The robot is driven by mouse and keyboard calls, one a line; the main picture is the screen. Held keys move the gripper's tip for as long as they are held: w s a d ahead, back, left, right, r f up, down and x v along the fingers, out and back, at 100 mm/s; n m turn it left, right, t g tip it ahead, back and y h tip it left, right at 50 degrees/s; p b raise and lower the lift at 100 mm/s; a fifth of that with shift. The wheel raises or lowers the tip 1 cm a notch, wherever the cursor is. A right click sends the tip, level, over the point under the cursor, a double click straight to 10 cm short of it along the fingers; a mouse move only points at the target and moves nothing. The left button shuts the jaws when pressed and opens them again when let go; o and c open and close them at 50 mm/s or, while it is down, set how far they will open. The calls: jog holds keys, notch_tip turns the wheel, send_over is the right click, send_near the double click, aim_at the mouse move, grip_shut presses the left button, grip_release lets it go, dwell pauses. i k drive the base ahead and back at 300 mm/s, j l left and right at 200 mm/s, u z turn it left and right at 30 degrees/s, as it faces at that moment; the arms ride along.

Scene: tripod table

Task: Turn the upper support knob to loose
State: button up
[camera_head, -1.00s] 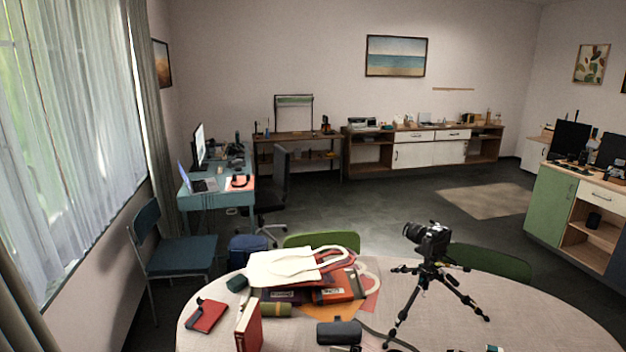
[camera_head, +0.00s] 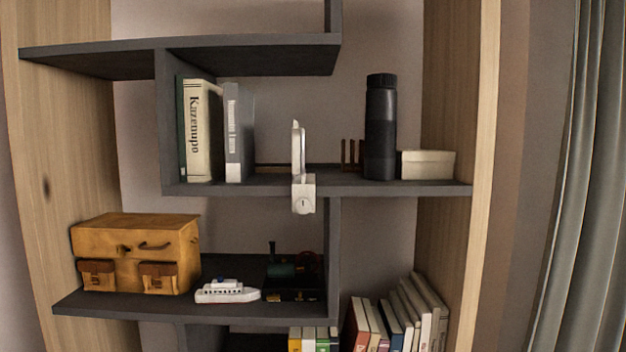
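The tripod with its camera and the upper support knob are not in view now. My gripper is not in view either. The present head view holds only a shelf unit, so I cannot tell how the knob stands.
A dark shelf (camera_head: 420,188) between wooden side panels fills the view. It bears books (camera_head: 202,130), a black bottle (camera_head: 380,128), a pale box (camera_head: 427,164) and a white fixture (camera_head: 303,192) at its edge. Below are a tan case (camera_head: 136,250) and a toy boat (camera_head: 227,291). A curtain (camera_head: 580,180) hangs at right.

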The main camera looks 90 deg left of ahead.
aim_at(303, 205)
jog(key=k+u, duration=0.2)
jog(key=u, duration=2.8)
